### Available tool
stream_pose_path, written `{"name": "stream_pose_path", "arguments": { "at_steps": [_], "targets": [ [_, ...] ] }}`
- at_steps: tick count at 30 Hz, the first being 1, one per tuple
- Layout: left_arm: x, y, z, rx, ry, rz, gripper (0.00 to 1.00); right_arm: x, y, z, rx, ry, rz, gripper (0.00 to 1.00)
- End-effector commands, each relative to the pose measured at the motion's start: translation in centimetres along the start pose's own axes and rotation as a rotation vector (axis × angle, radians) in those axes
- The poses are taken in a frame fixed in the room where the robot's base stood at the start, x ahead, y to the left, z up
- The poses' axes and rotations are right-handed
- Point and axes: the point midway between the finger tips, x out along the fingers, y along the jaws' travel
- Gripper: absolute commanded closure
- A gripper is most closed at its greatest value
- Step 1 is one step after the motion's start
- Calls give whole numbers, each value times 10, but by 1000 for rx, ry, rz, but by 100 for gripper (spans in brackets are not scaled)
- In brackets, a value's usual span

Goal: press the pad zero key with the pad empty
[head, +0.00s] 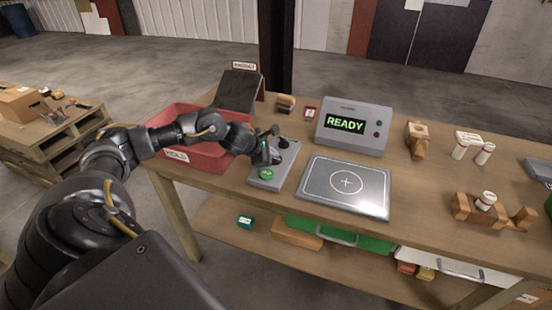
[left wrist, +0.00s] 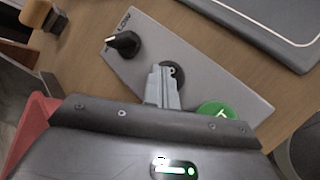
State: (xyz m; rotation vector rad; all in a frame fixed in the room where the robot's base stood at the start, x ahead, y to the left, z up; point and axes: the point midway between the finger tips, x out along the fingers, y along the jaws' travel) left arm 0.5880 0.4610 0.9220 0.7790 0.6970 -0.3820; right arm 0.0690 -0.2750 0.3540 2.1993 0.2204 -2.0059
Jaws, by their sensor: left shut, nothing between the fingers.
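The grey control box (head: 287,170) stands on the bench, left of the pad. In the left wrist view its top (left wrist: 207,77) carries a black knob (left wrist: 125,42), a dark round key (left wrist: 180,70) and a green button (left wrist: 215,110). The green button also shows in the head view (head: 266,174). I cannot read which key is the zero key. My left gripper (head: 276,160) is shut and empty, its fingertips (left wrist: 171,70) over the dark key, partly hiding it. I cannot tell if they touch. The pad (head: 325,190), marked with a circled cross, is empty. My right gripper is not in view.
A grey display unit (head: 350,140) reading READY stands behind the pad. A red bin (head: 205,165) lies left of the control box, under my left arm.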

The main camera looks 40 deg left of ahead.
Motion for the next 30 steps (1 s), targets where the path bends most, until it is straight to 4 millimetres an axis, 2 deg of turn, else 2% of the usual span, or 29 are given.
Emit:
{"name": "stream_pose_path", "arguments": {
  "at_steps": [12,23,30],
  "targets": [
    [-11,8,8,1,1,-1,100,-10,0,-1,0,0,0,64],
    [-12,9,8,0,1,-1,100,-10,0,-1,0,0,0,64],
    [-23,17,17,0,0,0,100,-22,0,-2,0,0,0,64]
  ]
}}
